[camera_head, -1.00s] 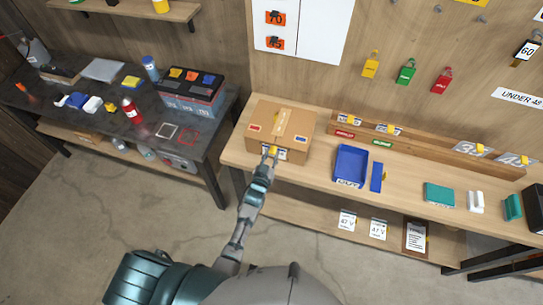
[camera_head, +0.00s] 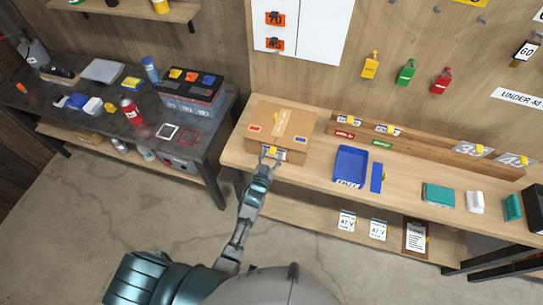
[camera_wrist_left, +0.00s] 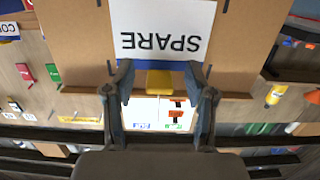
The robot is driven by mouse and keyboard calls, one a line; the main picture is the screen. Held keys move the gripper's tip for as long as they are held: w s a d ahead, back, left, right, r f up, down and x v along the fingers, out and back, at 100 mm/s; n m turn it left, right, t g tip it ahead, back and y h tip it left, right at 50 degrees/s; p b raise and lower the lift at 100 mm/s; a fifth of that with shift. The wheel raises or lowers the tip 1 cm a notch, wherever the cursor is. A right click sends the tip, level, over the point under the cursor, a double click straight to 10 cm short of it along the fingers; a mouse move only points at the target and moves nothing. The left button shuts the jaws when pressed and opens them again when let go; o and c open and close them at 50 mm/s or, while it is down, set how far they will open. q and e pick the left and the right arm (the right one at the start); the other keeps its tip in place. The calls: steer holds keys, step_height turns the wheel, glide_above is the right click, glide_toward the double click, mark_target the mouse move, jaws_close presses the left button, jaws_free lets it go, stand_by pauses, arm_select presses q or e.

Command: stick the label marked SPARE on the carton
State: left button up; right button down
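The brown carton (camera_head: 264,114) stands on the wooden bench, with tape across its top. The white SPARE label (camera_wrist_left: 160,32) lies against the carton's face in the left wrist view, reading upside down there. It has a blue edge and a yellow tab (camera_wrist_left: 158,82). In the head view the label (camera_head: 280,154) shows on the carton's front face, partly hidden by my gripper. My left gripper (camera_wrist_left: 160,72) is open, its fingers spread on either side of the tab with gaps showing. It also shows in the head view (camera_head: 270,157), at the carton's front. My right gripper is out of view.
A blue tray (camera_head: 350,182) and a narrow blue piece (camera_head: 377,177) lie right of the carton. A wooden rail (camera_head: 418,143) with several tabbed labels runs along the bench's back. A dark table (camera_head: 105,135) with tools and a battery stands at left.

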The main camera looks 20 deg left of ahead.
arm_select(q)
steer(key=shift+o, duration=0.2)
steer(key=o, duration=0.4)
steer(key=shift+o, duration=0.2)
steer(key=shift+s+r+p, duration=0.1)
steer(key=shift+s+p, duration=0.7)
steer(key=shift+s, duration=0.45)
steer(key=s+p, duration=0.2)
steer(key=s, duration=0.2)
steer(key=shift+s+a, duration=0.15)
steer(key=shift+s, duration=0.15)
